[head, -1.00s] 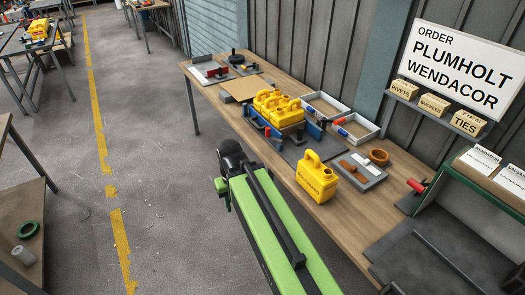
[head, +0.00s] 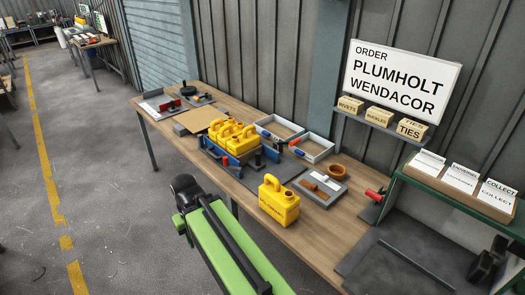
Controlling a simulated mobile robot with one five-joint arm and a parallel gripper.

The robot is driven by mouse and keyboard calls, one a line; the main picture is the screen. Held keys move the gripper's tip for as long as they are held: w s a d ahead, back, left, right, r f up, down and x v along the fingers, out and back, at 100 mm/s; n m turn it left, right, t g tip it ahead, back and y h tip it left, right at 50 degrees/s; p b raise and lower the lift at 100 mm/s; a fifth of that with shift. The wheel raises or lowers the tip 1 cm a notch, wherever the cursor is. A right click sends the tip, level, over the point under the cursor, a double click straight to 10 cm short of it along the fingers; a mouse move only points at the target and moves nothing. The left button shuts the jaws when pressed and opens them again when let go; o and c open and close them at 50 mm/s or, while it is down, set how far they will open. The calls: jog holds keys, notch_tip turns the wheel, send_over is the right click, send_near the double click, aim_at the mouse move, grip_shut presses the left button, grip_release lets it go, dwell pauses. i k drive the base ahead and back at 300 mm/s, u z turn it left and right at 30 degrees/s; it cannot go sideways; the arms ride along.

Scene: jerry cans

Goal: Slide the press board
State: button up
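Nothing in view is labelled as a press board. A flat tan board (head: 203,119) lies on the wooden workbench (head: 330,252), behind a group of yellow jerry cans (head: 234,139); I cannot tell if it is the press board. The cans stand in a blue-sided fixture (head: 215,151). A single yellow jerry can (head: 279,201) stands nearer, by the bench's front edge. My green arm reaches up from the bottom of the head view. The dark end of my arm, with my gripper (head: 184,190), is in front of the bench, apart from the board. Its fingers cannot be made out.
Two white trays (head: 313,148) and a grey tray (head: 319,187) with brown pieces lie on the bench. A red-handled tool (head: 375,195) is farther right. A green-framed rack (head: 440,190) with cards stands at right.

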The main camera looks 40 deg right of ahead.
aim_at(253, 158)
jog(key=u, duration=0.05)
jog(key=i, duration=1.5)
jog(key=u, duration=0.7)
